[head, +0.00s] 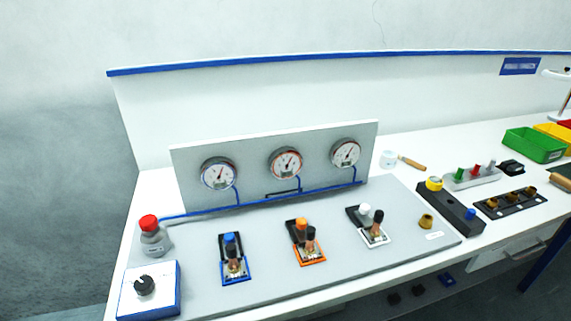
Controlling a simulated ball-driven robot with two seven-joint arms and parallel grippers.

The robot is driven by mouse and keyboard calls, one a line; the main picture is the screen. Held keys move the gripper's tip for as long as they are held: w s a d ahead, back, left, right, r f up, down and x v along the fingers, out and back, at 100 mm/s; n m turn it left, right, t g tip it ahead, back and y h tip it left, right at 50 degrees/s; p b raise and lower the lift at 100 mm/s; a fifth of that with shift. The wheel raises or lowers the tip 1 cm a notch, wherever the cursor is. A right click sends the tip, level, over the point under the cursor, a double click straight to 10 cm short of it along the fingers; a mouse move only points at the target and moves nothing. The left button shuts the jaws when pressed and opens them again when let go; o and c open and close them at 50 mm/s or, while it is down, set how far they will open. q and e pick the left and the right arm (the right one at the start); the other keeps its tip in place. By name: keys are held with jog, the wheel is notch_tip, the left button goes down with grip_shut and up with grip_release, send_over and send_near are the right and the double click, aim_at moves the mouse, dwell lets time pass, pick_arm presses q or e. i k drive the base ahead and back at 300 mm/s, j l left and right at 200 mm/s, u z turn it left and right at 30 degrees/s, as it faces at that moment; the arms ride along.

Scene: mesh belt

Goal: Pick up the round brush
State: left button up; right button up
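A wooden handle (412,163) lies on the white bench behind the grey panel, right of the gauges. A short white cylinder (388,159) stands at its left end. These may together be the round brush, but I cannot tell whether they are joined or whether bristles show. A second wooden, rounded piece (560,181) is cut off by the right edge of the head view, and its kind is unclear. Neither of my grippers is in view.
A gauge board (275,166) stands on the bench, left of the handle. In front are blue, orange and white valve blocks (309,243) and a red knob (149,222). A black block (450,207), small tool racks (510,201) and a green bin (534,145) stand to the right.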

aim_at(416, 165)
jog(key=i+l+z, duration=0.1)
jog(key=i+z, duration=0.35)
jog(key=z, duration=0.25)
jog(key=i+z, duration=0.35)
jog(key=k+u, duration=0.1)
jog(key=u, duration=0.55)
jog(key=l+u, duration=0.75)
jog(key=k+l+u, duration=0.1)
jog(key=l+u, duration=0.25)
jog(key=l, duration=0.1)
